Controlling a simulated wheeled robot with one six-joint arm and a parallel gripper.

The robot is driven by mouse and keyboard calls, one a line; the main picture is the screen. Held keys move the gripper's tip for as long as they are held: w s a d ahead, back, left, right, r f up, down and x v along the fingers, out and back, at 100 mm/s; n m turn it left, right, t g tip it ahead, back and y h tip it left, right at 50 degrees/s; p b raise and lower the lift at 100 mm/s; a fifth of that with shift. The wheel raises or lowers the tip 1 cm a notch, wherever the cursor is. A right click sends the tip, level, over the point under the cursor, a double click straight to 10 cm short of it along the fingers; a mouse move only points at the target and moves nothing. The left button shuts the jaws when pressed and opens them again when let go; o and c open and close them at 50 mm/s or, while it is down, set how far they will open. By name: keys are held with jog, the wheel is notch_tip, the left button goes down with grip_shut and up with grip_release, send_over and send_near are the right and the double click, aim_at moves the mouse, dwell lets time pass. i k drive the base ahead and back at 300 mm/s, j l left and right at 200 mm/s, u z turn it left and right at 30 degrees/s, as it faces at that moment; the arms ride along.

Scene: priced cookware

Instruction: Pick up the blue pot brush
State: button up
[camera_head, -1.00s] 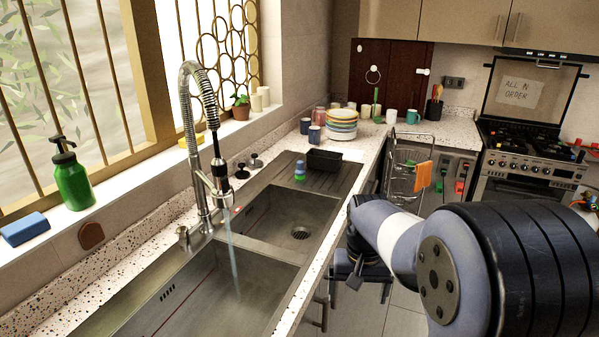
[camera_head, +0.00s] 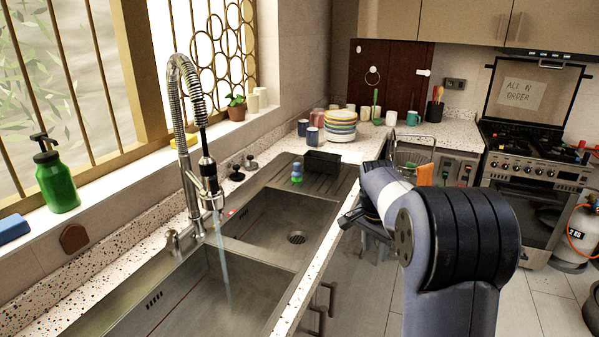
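A small blue and green object (camera_head: 297,172), which looks like the pot brush, stands upright at the drainboard end of the sink, beside a black tray. It is small in view, so its details are unclear. My gripper (camera_head: 363,228) is to the right of it, by the counter's front edge, and apart from it. My own arm partly hides the gripper, and I cannot tell whether its fingers are open or shut. I see nothing held in it.
The black tray (camera_head: 322,162) sits just behind the brush. A tall spring faucet (camera_head: 190,130) runs water into the near sink basin (camera_head: 185,305). Stacked bowls (camera_head: 341,126) and mugs stand farther back. A wire rack (camera_head: 413,150) is behind my arm.

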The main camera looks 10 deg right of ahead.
aim_at(297, 175)
jog(key=i+l, duration=0.75)
jog(key=i, duration=0.2)
jog(key=i+l, duration=0.8)
jog(key=i, duration=0.15)
jog(key=i+l+u, duration=0.1)
jog(key=i+l, duration=0.65)
jog(key=i, duration=0.25)
jog(key=i+l+u, duration=0.1)
jog(key=u, duration=0.4)
jog(key=l+u, duration=0.1)
jog(key=u, duration=0.4)
jog(key=i+l+u, duration=0.1)
jog(key=u, duration=1.2)
